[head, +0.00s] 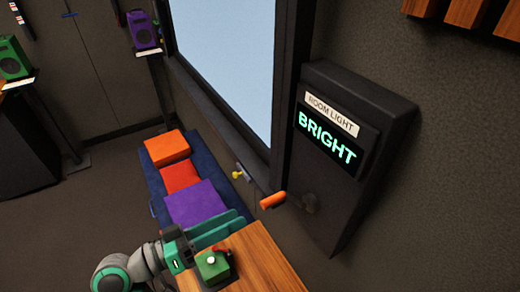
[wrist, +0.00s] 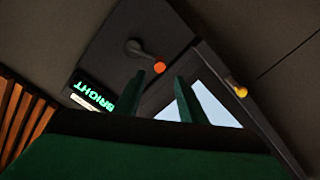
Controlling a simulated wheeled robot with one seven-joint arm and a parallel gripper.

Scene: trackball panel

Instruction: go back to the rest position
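My gripper (head: 240,219) is at the lower middle of the head view, over the far edge of a wooden surface. Its two green fingers are apart, with nothing visible between them. They also show in the wrist view (wrist: 170,80), with a gap between the tips. A dark wall panel (head: 365,130) is labelled ROOM LIGHT, and its display (head: 327,143) reads BRIGHT. A lever with an orange handle (head: 273,200) sticks out below the display; its orange end (wrist: 160,66) shows beyond my fingertips in the wrist view. My gripper is apart from the lever.
A green box (head: 211,266) with a white knob and a red part stands on the wooden surface (head: 262,258). A yellow knob (head: 237,175) is by the window (head: 228,60). A blue bench (head: 155,180) with orange, red and purple cushions lies beyond. Speakers stand at left.

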